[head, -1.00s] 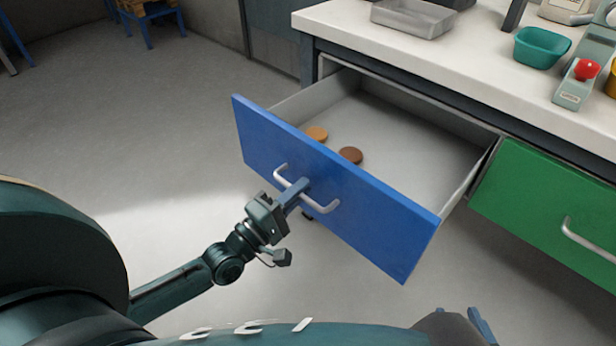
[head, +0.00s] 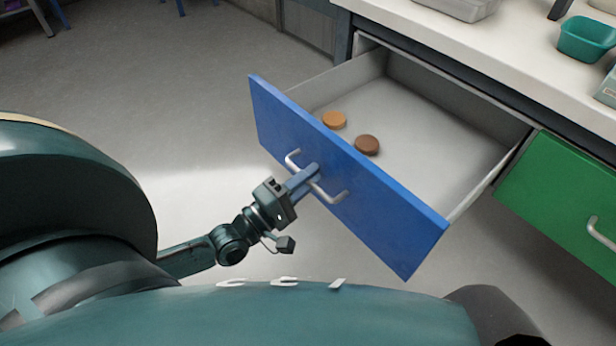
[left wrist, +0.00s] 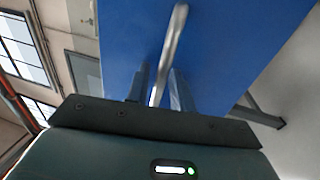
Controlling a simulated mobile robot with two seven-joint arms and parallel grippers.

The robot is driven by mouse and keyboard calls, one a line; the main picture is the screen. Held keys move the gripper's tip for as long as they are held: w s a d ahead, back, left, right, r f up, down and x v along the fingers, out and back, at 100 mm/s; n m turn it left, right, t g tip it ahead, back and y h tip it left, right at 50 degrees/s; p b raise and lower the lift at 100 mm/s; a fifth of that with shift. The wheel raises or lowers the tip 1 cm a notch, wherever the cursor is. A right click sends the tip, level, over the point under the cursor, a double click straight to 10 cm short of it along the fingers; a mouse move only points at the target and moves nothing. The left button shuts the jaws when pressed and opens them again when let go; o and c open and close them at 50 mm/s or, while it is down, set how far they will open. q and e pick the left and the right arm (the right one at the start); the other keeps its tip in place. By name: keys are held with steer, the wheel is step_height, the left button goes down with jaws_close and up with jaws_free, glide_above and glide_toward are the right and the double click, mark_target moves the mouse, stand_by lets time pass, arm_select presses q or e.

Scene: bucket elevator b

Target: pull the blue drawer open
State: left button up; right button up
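The blue drawer (head: 345,180) stands well open below the white counter, with its light grey inside showing. Its silver bar handle (head: 330,194) is on the front face. My left gripper (head: 306,180) is at the middle of the handle, its blue fingers around the bar. My right gripper is not in view.
An orange disc (head: 334,120) and a brown disc (head: 367,145) lie in the drawer. A closed green drawer (head: 565,195) is to the right. The white counter (head: 450,50) holds a teal bowl (head: 585,40) and a grey tray (head: 462,8). Open floor lies left.

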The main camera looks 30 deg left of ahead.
arm_select(q)
steer(key=p+v, duration=0.1)
steer(key=v, duration=1.2)
stand_by(0.4)
